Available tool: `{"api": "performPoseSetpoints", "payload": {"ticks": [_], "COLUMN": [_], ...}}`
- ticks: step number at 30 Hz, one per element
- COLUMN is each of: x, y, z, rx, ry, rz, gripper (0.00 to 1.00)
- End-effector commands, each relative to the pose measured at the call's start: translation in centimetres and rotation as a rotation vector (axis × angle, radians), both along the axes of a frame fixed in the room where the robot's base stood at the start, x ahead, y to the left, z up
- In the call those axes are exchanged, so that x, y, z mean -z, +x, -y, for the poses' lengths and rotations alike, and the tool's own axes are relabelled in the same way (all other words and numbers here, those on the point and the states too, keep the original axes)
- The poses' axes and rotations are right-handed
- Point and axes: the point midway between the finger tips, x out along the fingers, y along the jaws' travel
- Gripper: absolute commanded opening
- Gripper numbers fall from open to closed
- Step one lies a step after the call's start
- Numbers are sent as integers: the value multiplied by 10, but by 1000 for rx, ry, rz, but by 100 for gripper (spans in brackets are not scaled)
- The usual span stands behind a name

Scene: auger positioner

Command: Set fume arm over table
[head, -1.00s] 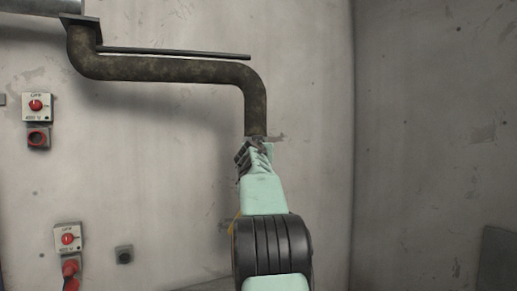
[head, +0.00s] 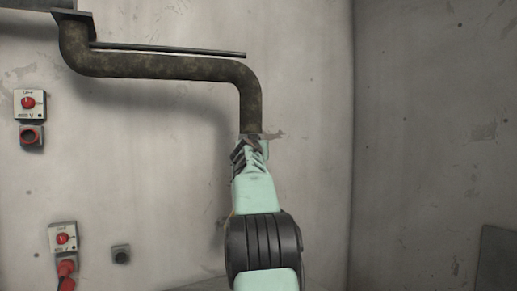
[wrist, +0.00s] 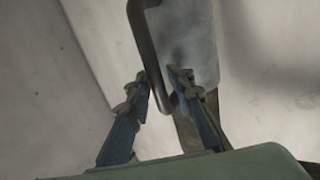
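The fume arm (head: 160,68) is a dark, stained pipe that runs right from a mount at the upper left, then bends down. My gripper (head: 248,146) is at its lower end, pointing up. In the wrist view a dark, bent bar (wrist: 148,45), like a handle, passes between the two fingers of my gripper (wrist: 158,78). The fingers stand apart, with a gap to the right finger; whether the left one touches the bar I cannot tell. A flat grey plate (wrist: 190,40) is behind the bar. The pipe's lower mouth is mostly hidden. No table is in view.
A thin dark rod (head: 170,49) runs just above the pipe. Switch boxes (head: 30,103) (head: 62,237) and a small socket (head: 121,254) are on the wall at left. A wall corner stands to the right. The space right of my arm looks free.

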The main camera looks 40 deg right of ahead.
Motion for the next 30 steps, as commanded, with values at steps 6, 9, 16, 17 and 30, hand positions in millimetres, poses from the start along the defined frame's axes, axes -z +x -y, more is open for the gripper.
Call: {"api": "performPoseSetpoints", "payload": {"ticks": [6, 9, 16, 17, 30], "x": [0, 0, -1, -1, 0], "y": [0, 0, -4, -6, -35], "z": [0, 0, -10, -11, -40], "rx": [0, 0, -3, -2, -3], "ry": [0, -1, -4, -5, -1], "rz": [0, -1, -2, -4, -1], "gripper": [28, 28, 28, 28, 28]}}
